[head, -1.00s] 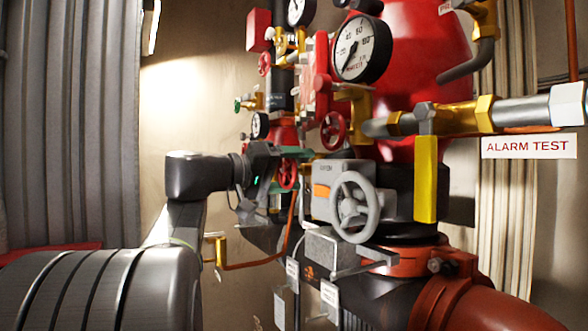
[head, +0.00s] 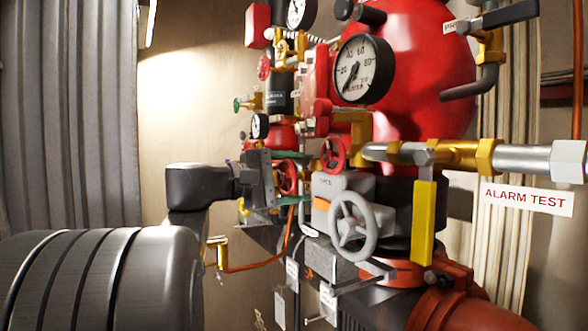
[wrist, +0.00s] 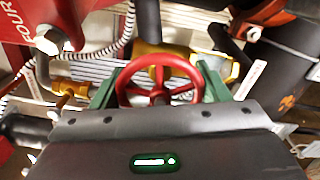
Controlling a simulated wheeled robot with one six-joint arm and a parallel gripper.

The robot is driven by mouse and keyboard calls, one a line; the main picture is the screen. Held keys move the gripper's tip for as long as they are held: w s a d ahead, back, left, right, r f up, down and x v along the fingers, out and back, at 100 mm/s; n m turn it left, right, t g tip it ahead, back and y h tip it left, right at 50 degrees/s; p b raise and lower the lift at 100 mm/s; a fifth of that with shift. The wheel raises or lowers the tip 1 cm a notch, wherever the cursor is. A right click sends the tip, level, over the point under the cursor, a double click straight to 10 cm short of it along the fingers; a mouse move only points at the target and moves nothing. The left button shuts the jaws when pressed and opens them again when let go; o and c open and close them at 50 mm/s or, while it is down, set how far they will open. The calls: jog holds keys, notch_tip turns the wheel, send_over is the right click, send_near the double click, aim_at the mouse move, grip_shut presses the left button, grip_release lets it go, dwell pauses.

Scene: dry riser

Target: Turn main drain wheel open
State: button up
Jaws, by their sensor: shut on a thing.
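A small red handwheel (head: 287,177) sits on the pipework just beyond my gripper (head: 293,178) in the head view. In the wrist view the red wheel (wrist: 158,85) lies between the two green fingers of my gripper (wrist: 158,92), one at each side of its rim. My gripper is shut on this wheel. The dark gripper body hides the wheel's near lower part in the wrist view. No label on this wheel can be read.
A grey handwheel (head: 353,226) stands to the right, with a yellow lever (head: 424,222) beside it. Another red wheel (head: 333,153) is just right of my fingers. A gauge (head: 363,69) and red vessel (head: 425,60) stand above. Corrugated wall fills the left.

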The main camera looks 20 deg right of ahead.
jog(key=n+p, duration=0.3)
jog(key=n, duration=0.1)
jog(key=shift+r+n, duration=0.15)
jog(key=shift+n, duration=0.15)
jog(key=shift+n+p, duration=0.45)
jog(key=shift+n, duration=1.15)
jog(key=shift+f+n, duration=0.25)
jog(key=shift+n, duration=0.05)
jog(key=o, duration=1)
jog(key=shift+r, duration=0.1)
jog(key=a+b, duration=0.1)
jog(key=a, duration=0.3)
jog(key=a+b, duration=0.1)
jog(key=a, duration=0.4)
jog(key=s+a+b, duration=0.1)
jog(key=a, duration=0.3)
jog(key=shift+a, duration=0.4)
